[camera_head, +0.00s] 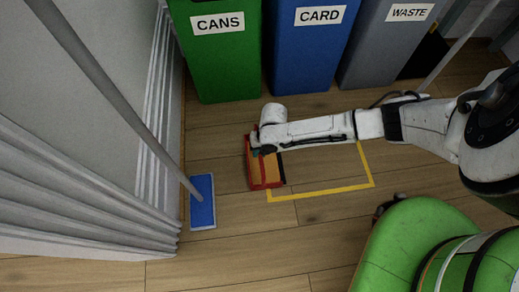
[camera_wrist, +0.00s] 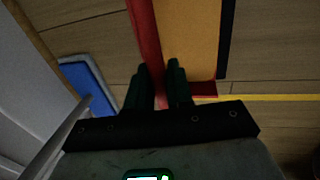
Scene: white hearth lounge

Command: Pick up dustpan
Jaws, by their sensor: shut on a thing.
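The dustpan (camera_head: 264,174) looks like a shallow orange piece with a red rim and a black edge along one side. It is at the left end of the yellow floor outline, in the middle of the head view. My gripper (camera_head: 262,150) reaches it from above, with its fingers mostly hidden by the wrist. In the wrist view the fingers (camera_wrist: 161,72) are shut on the red rim of the dustpan (camera_wrist: 189,38). I cannot tell whether the dustpan touches the floor or is slightly raised.
A mop with a blue head (camera_head: 202,202) leans by the white panelled wall (camera_head: 90,190) at left. Green CANS (camera_head: 220,65), blue CARD (camera_head: 303,55) and grey WASTE (camera_head: 385,50) bins stand behind. Yellow tape (camera_head: 325,190) marks the wood floor; open floor lies in front.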

